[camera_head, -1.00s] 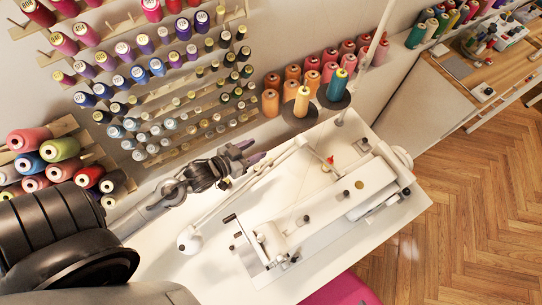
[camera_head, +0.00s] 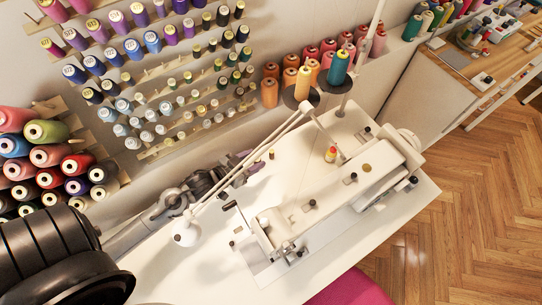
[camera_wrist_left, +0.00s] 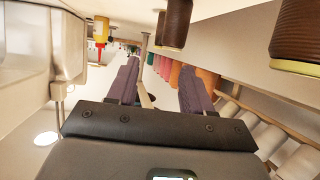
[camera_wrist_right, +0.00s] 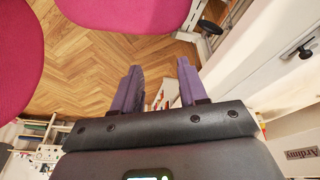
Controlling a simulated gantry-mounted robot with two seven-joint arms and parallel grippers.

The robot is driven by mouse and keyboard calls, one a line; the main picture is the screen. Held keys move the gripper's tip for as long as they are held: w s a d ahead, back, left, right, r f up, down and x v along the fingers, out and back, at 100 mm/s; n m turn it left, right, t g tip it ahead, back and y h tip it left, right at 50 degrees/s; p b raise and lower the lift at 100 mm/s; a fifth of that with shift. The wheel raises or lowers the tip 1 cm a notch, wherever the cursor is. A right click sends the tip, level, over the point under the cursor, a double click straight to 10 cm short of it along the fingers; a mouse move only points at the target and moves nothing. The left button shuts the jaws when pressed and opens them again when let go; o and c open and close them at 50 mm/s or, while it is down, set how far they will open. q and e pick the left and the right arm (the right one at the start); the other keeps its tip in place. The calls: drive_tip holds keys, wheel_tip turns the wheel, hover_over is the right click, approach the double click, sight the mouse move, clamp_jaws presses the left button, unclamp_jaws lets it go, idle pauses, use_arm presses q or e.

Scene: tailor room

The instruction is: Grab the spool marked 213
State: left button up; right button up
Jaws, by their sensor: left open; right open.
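Rows of labelled thread spools (camera_head: 131,49) sit on a wall rack at the upper left of the head view. Their labels are too small to read surely, so I cannot tell which spool is marked 213. My left gripper (camera_head: 243,160) is below the rack's lower right part, above the white sewing table. In the left wrist view its purple fingers (camera_wrist_left: 158,78) are apart with nothing between them, and brown spools (camera_wrist_left: 174,22) hang into view at the top. My right gripper (camera_wrist_right: 161,70) is open and empty over the floor; it is outside the head view.
A white sewing machine (camera_head: 330,200) and thin rods stand on the white table (camera_head: 180,268). Large cones (camera_head: 46,157) fill a rack at the left; orange and pink cones (camera_head: 269,92) stand behind the table. Pink chairs (camera_wrist_right: 110,14) are near the right gripper.

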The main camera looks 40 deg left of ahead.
sight(270, 152)
use_arm(q)
drive_tip(key=shift+b+x, duration=0.75)
drive_tip(key=shift+x, duration=3.1)
drive_tip(key=shift+s+f, duration=0.1)
clamp_jaws()
